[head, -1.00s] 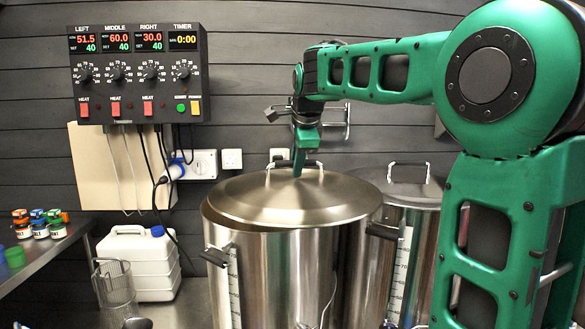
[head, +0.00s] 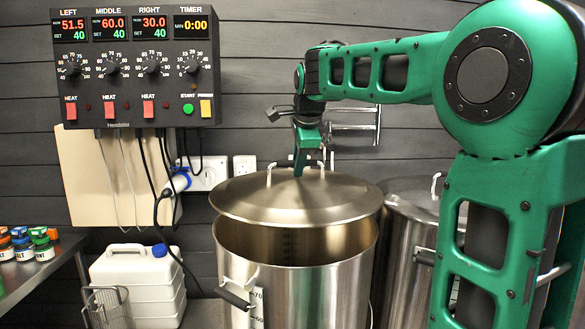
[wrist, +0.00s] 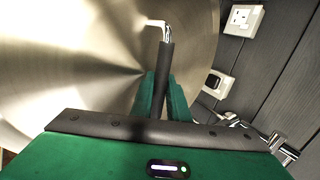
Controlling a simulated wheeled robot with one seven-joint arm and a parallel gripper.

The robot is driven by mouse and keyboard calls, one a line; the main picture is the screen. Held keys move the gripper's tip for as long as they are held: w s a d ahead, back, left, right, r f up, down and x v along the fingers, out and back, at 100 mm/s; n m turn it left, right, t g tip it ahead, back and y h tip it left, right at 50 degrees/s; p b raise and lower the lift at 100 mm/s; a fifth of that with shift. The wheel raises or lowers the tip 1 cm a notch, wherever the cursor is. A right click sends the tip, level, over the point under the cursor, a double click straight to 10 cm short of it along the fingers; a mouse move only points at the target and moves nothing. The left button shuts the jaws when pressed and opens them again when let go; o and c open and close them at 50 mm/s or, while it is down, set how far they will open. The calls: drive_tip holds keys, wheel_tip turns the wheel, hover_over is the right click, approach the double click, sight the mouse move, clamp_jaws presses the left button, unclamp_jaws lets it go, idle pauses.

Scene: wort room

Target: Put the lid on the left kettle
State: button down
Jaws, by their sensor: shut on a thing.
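The large round steel lid (head: 285,209) is in the head view, roughly level above the open steel kettle (head: 325,290), the left one of two in view. A gap shows the kettle's inside wall between lid and front rim. The lid's left and right edges nearly line up with the rim. My gripper (head: 299,168) is over the lid's top, shut on its handle. In the wrist view my green fingers (wrist: 160,98) are on both sides of the dark handle grip (wrist: 166,65); the lid (wrist: 75,60) fills the left. The kettle's far rim is hidden by the lid.
Another lidded kettle (head: 408,240) stands close on the right, partly behind my arm. A control panel (head: 134,70) hangs on the wall at the left. A white canister (head: 135,285), a wire basket (head: 103,308) and several small jars (head: 22,245) are at the left.

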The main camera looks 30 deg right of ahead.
drive_tip(key=shift+w+d+f, duration=0.1)
drive_tip(key=shift+d+f, duration=0.05)
drive_tip(key=shift+f, duration=0.05)
drive_tip(key=shift+a+f, duration=0.2)
drive_tip(key=shift+f, duration=3.8)
drive_tip(key=c, duration=1.6)
unclamp_jaws()
drive_tip(key=shift+c, duration=0.2)
drive_tip(key=shift+f, duration=0.1)
drive_tip(key=v, duration=1.1)
drive_tip(key=shift+d, duration=0.1)
